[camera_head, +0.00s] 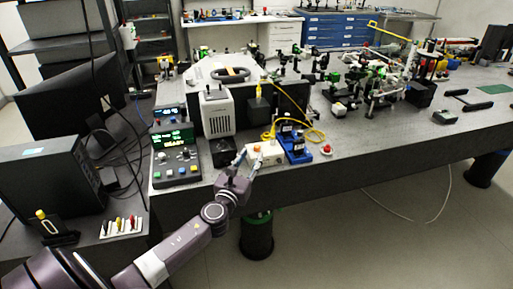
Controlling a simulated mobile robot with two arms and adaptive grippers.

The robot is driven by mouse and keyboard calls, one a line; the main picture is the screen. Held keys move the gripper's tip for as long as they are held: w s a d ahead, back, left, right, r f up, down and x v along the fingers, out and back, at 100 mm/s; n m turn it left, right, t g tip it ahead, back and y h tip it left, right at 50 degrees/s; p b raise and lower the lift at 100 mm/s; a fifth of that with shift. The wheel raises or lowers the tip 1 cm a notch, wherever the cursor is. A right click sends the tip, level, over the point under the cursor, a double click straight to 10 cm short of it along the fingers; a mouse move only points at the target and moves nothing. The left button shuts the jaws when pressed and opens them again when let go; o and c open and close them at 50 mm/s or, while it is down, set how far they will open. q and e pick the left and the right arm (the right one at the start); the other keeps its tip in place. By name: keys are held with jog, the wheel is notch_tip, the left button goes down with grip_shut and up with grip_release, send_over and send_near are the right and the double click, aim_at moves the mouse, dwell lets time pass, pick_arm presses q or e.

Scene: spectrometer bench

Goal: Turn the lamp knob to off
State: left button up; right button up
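A small cream-white box (270,153) with an orange-red part (257,149) on its top stands at the front edge of the optical bench (345,150). I cannot tell whether this is the lamp housing, and no lamp knob can be made out for certain. My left gripper (250,156) reaches up from below to the left front of this box. Its two fingers are spread apart, with nothing visibly held between them. I cannot tell whether a fingertip touches the box. My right gripper is out of view.
A dark instrument with a lit green display (172,137) and coloured buttons stands left of the gripper. A grey-white housing (218,112) stands behind it. A blue fixture (296,147) and a red button (326,149) are to the right. Optics crowd the rear bench.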

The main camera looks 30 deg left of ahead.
aim_at(256, 149)
pick_arm(q)
jog(key=x, duration=0.6)
jog(key=shift+w, duration=0.15)
grip_shut()
